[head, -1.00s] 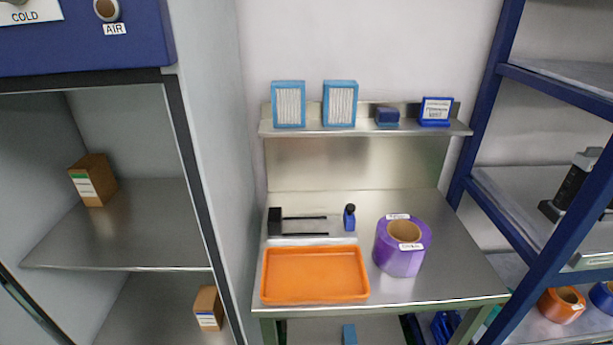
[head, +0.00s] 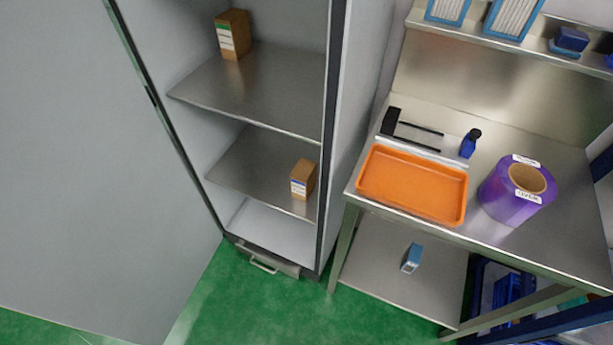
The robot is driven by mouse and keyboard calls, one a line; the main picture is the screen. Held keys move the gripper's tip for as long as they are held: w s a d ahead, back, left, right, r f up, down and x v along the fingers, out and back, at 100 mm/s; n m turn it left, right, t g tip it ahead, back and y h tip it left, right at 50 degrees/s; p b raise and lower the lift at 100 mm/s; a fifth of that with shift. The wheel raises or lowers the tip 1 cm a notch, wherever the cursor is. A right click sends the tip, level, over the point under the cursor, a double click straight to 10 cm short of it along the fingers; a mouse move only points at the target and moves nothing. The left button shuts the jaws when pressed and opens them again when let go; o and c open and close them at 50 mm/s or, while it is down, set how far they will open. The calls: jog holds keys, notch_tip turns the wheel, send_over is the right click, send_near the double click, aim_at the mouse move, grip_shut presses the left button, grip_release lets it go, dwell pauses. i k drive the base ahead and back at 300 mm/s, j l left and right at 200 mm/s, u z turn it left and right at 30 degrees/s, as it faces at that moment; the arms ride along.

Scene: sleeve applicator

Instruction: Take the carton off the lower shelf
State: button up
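A small brown carton (head: 304,179) with a white and blue label stands upright on the lower shelf (head: 250,170) of the open cabinet, near that shelf's right front. A second brown carton (head: 233,35), with a green and white label, stands on the upper shelf (head: 250,90), towards its left. My gripper is not in the head view, so I cannot see whether it is open or shut.
The cabinet door (head: 90,150) stands open at left. Right of the cabinet is a steel table with an orange tray (head: 412,186), a purple roll (head: 510,195) and a blue bottle (head: 470,143). A blue box (head: 412,258) is on its undershelf. Green floor (head: 260,310) is clear in front.

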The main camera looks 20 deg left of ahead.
aim_at(303, 178)
jog(key=u, duration=0.4)
jog(key=i+j+u, duration=0.1)
jog(key=u, duration=0.65)
jog(key=i+u, duration=0.15)
jog(key=u, duration=0.25)
jog(key=i, duration=0.45)
jog(key=i+l+u, duration=0.1)
jog(key=i, duration=0.35)
